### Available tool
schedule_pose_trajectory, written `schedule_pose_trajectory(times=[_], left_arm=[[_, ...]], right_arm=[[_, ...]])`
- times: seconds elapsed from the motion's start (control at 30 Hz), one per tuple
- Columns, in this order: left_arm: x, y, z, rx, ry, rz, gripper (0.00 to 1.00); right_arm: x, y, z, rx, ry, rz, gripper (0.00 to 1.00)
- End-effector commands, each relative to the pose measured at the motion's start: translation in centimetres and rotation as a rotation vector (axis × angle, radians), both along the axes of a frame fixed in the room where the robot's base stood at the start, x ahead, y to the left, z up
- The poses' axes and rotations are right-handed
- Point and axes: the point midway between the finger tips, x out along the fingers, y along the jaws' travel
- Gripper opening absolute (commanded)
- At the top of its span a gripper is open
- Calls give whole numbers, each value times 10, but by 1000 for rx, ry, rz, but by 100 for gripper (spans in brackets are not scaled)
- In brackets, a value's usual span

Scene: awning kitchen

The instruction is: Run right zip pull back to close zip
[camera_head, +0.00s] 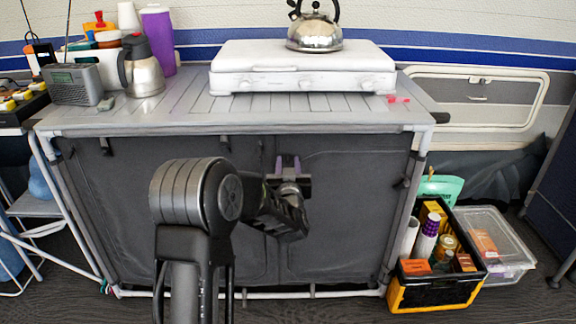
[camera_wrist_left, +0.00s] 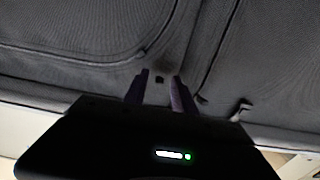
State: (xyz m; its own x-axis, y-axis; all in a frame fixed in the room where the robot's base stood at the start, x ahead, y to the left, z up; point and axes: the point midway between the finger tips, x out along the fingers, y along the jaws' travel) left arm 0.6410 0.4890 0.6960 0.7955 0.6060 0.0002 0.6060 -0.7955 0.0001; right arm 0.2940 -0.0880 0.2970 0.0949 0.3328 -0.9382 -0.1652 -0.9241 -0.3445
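The dark fabric front of the cupboard (camera_head: 345,220) hangs under the grey slatted tabletop, with curved seams bordering its panels. My left gripper (camera_head: 288,161) is in front of the fabric near the middle, just below the tabletop edge. Its two purplish fingers stand apart. In the left wrist view the gripper (camera_wrist_left: 160,80) is open, with a small dark spot (camera_wrist_left: 159,79) on the fabric between the fingertips; I cannot tell if it is the zip pull. My right gripper is not in view.
A white stove case (camera_head: 302,69) with a steel kettle (camera_head: 314,34), a steel flask (camera_head: 143,72) and a radio (camera_head: 74,85) stand on the tabletop. A black and yellow crate (camera_head: 436,294) and a clear box (camera_head: 509,258) stand on the floor at right.

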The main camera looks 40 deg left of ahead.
Motion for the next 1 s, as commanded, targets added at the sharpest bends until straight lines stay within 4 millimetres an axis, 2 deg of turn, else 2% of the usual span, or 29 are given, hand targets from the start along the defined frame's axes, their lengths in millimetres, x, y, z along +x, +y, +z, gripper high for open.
schedule_pose_trajectory(times=[0.33, 0.7, 1.0], left_arm=[[5, 3, 0, -1, 1, -1, 32], [4, 3, 0, -1, 1, -1, 2], [4, 3, 0, 0, 0, -1, 0]], right_arm=[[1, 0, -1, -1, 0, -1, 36], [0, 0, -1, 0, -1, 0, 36], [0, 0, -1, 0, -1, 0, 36]])
